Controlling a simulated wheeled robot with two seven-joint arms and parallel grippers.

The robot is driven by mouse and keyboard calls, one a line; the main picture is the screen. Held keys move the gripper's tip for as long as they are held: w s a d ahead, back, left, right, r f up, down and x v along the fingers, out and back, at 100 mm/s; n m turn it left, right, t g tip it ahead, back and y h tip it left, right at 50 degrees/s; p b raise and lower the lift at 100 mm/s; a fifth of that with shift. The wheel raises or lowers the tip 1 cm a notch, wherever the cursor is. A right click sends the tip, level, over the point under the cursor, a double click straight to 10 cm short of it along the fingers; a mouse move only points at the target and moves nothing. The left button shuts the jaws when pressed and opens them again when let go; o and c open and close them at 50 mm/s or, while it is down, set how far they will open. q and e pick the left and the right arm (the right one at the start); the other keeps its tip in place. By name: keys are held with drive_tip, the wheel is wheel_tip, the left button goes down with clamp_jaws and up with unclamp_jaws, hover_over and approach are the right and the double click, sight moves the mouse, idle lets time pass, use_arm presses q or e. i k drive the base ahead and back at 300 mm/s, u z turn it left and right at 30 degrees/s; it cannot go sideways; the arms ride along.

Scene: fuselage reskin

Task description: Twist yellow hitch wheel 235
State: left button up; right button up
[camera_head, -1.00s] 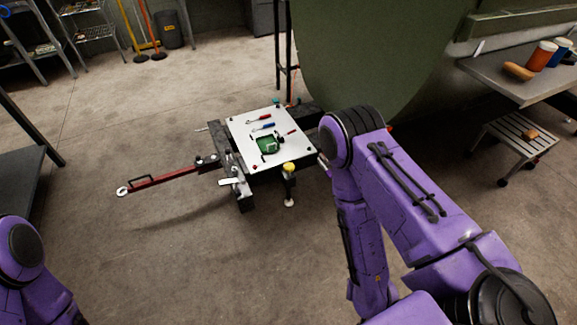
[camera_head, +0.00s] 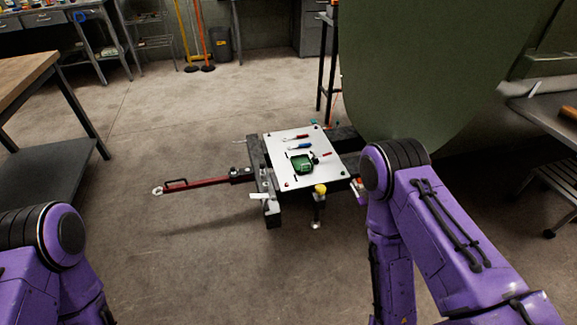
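The yellow hitch wheel (camera_head: 320,190) sits on top of a short post at the near right corner of a low cart. The cart carries a white top plate (camera_head: 275,157) and has a red tow bar (camera_head: 205,183) reaching out to the left, ending in a ring. My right arm stands just right of the wheel and does not touch it. My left arm is at the lower left, well away from the cart. Neither gripper shows in the view; both arms run out of the frame at the bottom.
Screwdrivers and a green device (camera_head: 302,164) lie on the cart's plate. A large green curved panel (camera_head: 420,75) stands behind the cart. A workbench (camera_head: 30,80) is at the left, a grey table (camera_head: 555,125) at the right.

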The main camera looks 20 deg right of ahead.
sight(320, 189)
drive_tip(key=z, duration=0.45)
drive_tip(key=k, duration=0.55)
drive_tip(key=z, duration=1.5)
drive_tip(key=i, duration=1.2)
drive_tip(key=u, duration=0.8)
drive_tip(key=i, duration=0.55)
drive_tip(key=u, duration=0.65)
drive_tip(key=i, duration=0.5)
drive_tip(key=z, duration=0.05)
